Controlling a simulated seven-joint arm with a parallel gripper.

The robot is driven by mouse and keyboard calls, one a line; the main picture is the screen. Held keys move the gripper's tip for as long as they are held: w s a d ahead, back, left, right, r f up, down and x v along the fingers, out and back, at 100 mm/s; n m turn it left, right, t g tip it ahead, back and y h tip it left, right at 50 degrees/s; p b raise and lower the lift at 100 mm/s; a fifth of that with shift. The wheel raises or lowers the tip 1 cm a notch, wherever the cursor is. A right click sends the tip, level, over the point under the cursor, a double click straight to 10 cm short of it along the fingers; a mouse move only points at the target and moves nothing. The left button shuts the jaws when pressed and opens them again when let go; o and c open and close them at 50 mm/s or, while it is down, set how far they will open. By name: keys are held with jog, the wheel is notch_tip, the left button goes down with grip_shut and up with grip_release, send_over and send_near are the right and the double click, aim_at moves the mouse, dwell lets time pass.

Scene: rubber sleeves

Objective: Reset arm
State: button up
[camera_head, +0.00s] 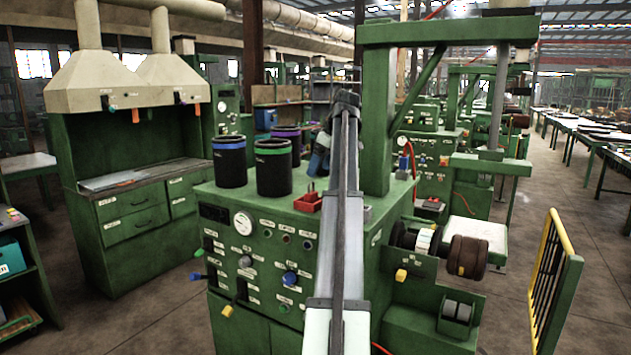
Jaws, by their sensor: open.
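My arm reaches up from the bottom centre, over the green machine (275,210), to a dark joint near the overhead green frame. I cannot make out my gripper or its fingers; the part beyond the joint is hidden or blends with the background. Black cylinders stand upright on the machine top: one with a blue rim (230,165) and one with a green rim (273,170). A third with a purple rim (287,132) stands behind, partly hidden. A dark blue object (319,158) shows just left of my arm; what it is stays unclear.
A red tray (308,202) sits on the machine top beside my arm. A green post (376,130) stands close to its right. Rollers (467,257) and a yellow-edged guard (556,285) are at right. A hooded green bench (130,210) stands left.

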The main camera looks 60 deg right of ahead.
jog(key=shift+v, duration=2)
jog(key=shift+w, duration=0.15)
